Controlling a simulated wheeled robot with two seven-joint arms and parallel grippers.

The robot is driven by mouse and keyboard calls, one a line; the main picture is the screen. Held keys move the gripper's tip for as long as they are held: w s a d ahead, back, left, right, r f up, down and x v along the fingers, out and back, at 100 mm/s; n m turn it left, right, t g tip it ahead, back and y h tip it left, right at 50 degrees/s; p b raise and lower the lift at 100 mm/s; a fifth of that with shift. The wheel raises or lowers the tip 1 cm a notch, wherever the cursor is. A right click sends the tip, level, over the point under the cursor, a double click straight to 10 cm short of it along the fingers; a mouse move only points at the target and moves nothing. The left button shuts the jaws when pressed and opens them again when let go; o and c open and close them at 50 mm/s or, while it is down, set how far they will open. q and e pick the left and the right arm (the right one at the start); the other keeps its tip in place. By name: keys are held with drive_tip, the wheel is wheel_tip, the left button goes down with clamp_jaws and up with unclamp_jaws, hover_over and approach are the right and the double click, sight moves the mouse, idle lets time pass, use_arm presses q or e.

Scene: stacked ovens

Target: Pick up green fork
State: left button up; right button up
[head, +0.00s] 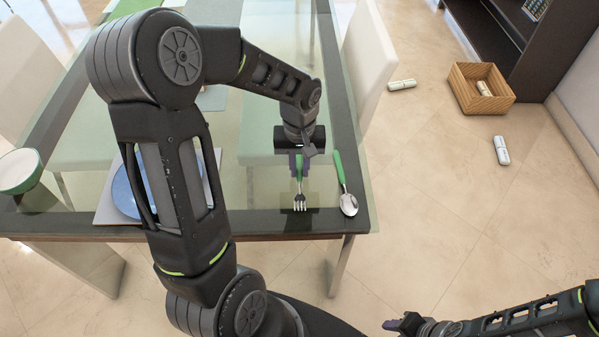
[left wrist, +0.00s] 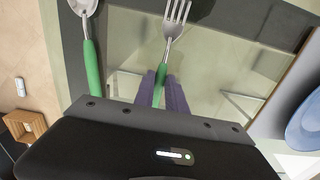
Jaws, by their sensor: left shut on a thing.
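The green fork (head: 300,203) has a green handle and silver tines and is near the right end of the glass table, tines toward the near edge. My left gripper (head: 298,165) is shut on its green handle. In the left wrist view the fork (left wrist: 171,35) rises from between the purple fingers (left wrist: 161,92). I cannot tell whether the fork still touches the table. My right gripper (head: 402,324) is low at the bottom right, away from the table; I cannot tell its opening.
A green-handled spoon (head: 348,203) lies just right of the fork. A blue plate (head: 126,196) and a green-and-white bowl (head: 20,172) are on the left. White chairs stand around the table.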

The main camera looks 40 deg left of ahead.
sight(299, 172)
use_arm(q)
clamp_jaws()
wheel_tip(299, 172, up, 10)
idle(0.6)
drive_tip(key=shift+r, duration=0.1)
use_arm(e)
drive_tip(key=shift+r, duration=0.15)
